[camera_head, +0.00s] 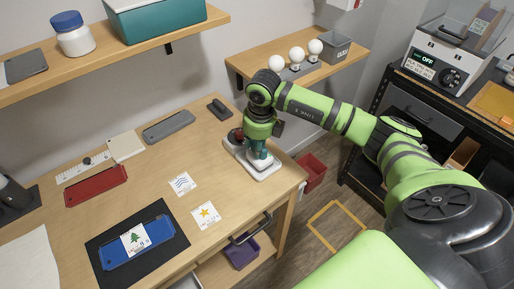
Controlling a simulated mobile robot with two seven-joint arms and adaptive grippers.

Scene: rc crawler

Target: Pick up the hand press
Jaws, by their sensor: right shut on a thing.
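The hand press looks to be the small device with a white base (266,173) at the right end of the wooden desk. A dark red, rounded part (236,135) shows at its left. My right gripper (258,156) points down over it and is shut on its upright part. The gripper hides much of that part. The base appears to rest on the desk; I cannot tell if there is a gap beneath it. My left gripper is not in view.
The desk (215,150) holds a blue phone-like case (150,240) on a black mat, a red case (96,186) and cards. A wall shelf with white bulbs (297,55) is close behind my right arm. A black rack (400,95) stands at right.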

